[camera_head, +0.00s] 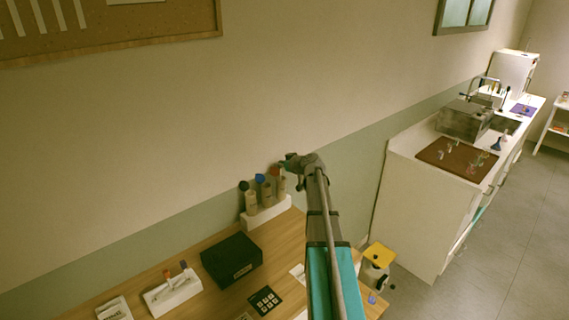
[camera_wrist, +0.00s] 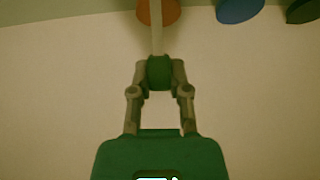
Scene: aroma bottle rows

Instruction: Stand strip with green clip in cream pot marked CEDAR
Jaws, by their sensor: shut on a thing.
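My gripper (camera_wrist: 158,75) is shut on the green clip (camera_wrist: 159,73) of a pale strip (camera_wrist: 156,38), which extends away from the jaws and crosses in front of an orange-red disc (camera_wrist: 172,13). In the head view my gripper (camera_head: 287,164) is at the right end of a row of cream pots by the wall. The pots (camera_head: 251,203) (camera_head: 266,195) (camera_head: 281,187) have a dark, a blue and a red disc above them. No CEDAR marking is readable. I cannot tell whether the strip touches a pot.
The pots stand in a white rack (camera_head: 262,217) on the wooden table (camera_head: 222,301). A black box (camera_head: 231,258) and a white holder (camera_head: 174,294) with coloured clips stand nearer. A yellow-topped item (camera_head: 379,254) is right of my arm. The wall is close behind the rack.

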